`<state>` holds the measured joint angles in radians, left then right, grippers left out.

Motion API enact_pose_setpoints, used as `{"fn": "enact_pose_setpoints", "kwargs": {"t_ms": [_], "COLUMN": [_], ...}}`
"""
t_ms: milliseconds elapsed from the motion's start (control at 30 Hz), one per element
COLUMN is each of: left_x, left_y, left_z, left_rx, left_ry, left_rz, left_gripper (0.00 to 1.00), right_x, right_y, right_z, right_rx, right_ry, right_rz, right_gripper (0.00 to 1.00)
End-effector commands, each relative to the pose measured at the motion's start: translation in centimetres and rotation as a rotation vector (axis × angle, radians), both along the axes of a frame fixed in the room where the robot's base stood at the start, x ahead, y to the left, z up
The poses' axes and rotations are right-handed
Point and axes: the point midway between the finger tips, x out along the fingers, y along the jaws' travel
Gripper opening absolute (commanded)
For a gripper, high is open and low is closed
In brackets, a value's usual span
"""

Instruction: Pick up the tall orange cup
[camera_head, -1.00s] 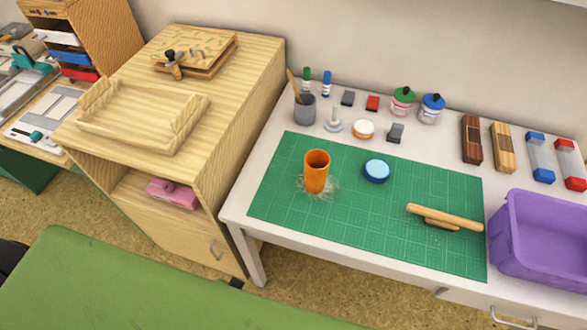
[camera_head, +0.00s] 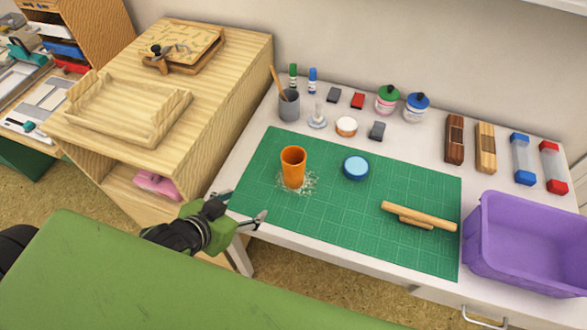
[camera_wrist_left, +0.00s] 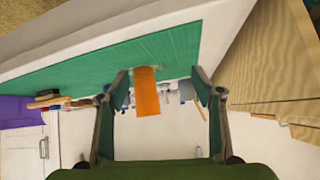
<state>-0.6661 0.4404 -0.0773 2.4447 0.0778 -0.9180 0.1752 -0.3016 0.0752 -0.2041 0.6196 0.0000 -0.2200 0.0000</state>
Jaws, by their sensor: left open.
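The tall orange cup (camera_head: 293,168) stands upright on the green cutting mat (camera_head: 330,218), with a pale speckled patch around its base. In the left wrist view the cup (camera_wrist_left: 147,92) shows between the two fingers, farther off and left of their middle. My left gripper (camera_head: 243,207) is open and empty at the mat's near left corner, in front and to the left of the cup, apart from it. It also shows open in the left wrist view (camera_wrist_left: 162,85). My right gripper is not in view.
A grey brush pot (camera_head: 289,106) and several small items stand behind. A purple bin (camera_head: 528,248) is at right, a wooden cabinet (camera_head: 215,110) at left.

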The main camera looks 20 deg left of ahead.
Motion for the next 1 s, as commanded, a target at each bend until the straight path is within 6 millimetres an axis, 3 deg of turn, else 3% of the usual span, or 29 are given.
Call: {"fn": "enact_pose_setpoints", "kwargs": {"t_ms": [300,433,1000], "left_x": [2.8,3.1,9.2], "left_y": [-2.0,-2.6,-5.2], "left_z": [5.8,6.9,4.5], "left_rx": [-0.13,-0.163,-0.17], "left_ry": [-0.282,-0.325,-0.336], "left_rz": [-0.166,-0.196,-0.199], "left_gripper": [0.6,0.6,0.6], "right_x": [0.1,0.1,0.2], "right_y": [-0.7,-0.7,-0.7], "right_z": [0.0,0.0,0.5], "right_rx": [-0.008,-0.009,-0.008], "right_ry": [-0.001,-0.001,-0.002], "right_rz": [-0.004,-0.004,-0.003], "right_gripper": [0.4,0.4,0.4]}}
